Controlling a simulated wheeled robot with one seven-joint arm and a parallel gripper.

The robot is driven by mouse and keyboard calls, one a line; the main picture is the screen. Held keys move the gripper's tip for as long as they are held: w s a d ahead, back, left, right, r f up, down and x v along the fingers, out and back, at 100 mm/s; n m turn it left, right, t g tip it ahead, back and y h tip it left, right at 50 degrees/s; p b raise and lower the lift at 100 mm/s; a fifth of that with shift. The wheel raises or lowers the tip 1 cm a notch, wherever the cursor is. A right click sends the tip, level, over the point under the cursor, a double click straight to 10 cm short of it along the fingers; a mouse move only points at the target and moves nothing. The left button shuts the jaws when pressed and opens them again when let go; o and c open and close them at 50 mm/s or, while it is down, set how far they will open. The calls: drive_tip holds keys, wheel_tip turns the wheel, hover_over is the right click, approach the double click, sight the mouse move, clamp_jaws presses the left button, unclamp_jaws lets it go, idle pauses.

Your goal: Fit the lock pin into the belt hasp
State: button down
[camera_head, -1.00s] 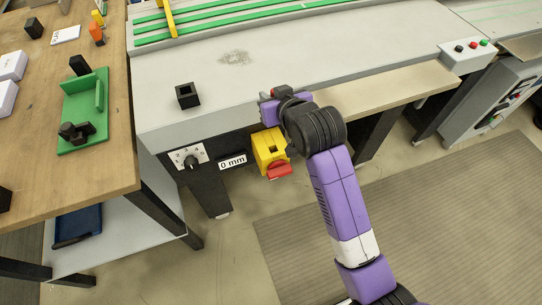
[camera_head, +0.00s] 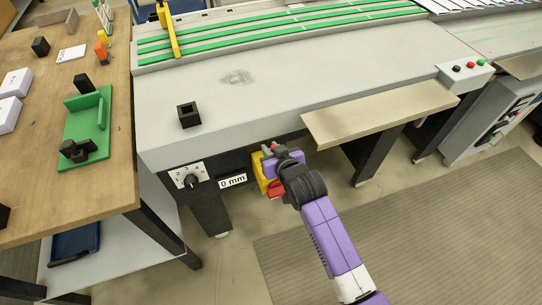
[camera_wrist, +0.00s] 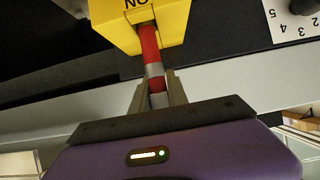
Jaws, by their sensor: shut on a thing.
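The yellow belt hasp (camera_head: 262,172) is a box on the dark front of the machine, under the bench edge, with a red handle (camera_head: 276,190) low on it. My gripper (camera_head: 270,152) is right at the hasp and partly covers it. In the wrist view my gripper (camera_wrist: 156,92) is shut on the lock pin (camera_wrist: 150,45), a slim red rod with grey bands. The pin's far end meets the hasp (camera_wrist: 165,22), marked "ON". I cannot tell whether the tip is inside the hasp or only overlaps it.
A numbered dial (camera_head: 191,181) and a "0 mm" label (camera_head: 232,181) are left of the hasp. A tan shelf (camera_head: 380,115) juts out to the right, above my arm. A black square holder (camera_head: 189,115) stands on the grey bench top (camera_head: 290,90).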

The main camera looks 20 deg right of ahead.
drive_tip(key=shift+f, duration=1.85)
drive_tip(key=shift+f, duration=0.15)
drive_tip(key=c, duration=1.3)
unclamp_jaws()
drive_tip(key=shift+s+r, duration=0.15)
drive_tip(key=shift+r, duration=0.05)
drive_tip(key=v, duration=1.1)
drive_tip(key=shift+s, duration=0.35)
